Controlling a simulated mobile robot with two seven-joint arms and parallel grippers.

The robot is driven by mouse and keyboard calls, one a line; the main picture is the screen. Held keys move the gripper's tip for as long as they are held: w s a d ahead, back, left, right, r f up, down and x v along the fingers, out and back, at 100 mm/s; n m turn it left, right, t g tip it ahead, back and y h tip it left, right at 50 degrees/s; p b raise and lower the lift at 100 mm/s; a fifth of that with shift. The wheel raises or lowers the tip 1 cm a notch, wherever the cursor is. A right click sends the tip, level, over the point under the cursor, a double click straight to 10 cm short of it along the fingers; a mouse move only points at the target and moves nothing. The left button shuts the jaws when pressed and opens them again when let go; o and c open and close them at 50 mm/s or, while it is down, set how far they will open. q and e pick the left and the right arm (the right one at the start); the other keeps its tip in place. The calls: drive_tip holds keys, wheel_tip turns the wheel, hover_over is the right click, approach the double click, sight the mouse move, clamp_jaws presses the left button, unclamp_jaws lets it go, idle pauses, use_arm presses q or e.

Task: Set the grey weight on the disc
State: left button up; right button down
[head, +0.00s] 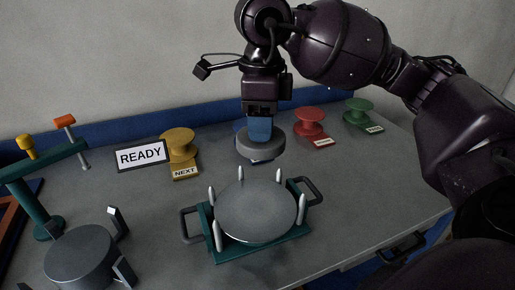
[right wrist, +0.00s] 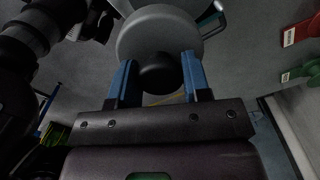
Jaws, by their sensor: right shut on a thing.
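The grey weight (head: 262,147), a thick round piece, hangs below my right gripper (head: 260,130), whose blue fingers are shut on its top. In the right wrist view the fingers (right wrist: 158,84) stand on either side of a dark knob, with the weight's broad grey round (right wrist: 160,24) beyond. The pale grey disc (head: 257,212) lies level on a green tray (head: 262,254) with upright white pegs around it and a handle at each side. The weight is above and behind the disc, apart from it. My left gripper is not in view.
A READY sign (head: 141,155) and a yellow spool (head: 180,146) with a NEXT label stand behind the tray. Red (head: 311,122) and green (head: 358,112) spools stand at the back right. A dark round fixture with jaws (head: 79,258) and a green stand (head: 38,205) are at left.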

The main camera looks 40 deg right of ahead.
wheel_tip(320, 180, down, 19)
drive_tip(key=shift+f+b, duration=0.2)
drive_tip(key=shift+b, duration=0.15)
idle(0.5)
drive_tip(key=shift+f, duration=0.1)
drive_tip(key=c, duration=0.6)
unclamp_jaws()
drive_tip(key=shift+r, duration=6.1)
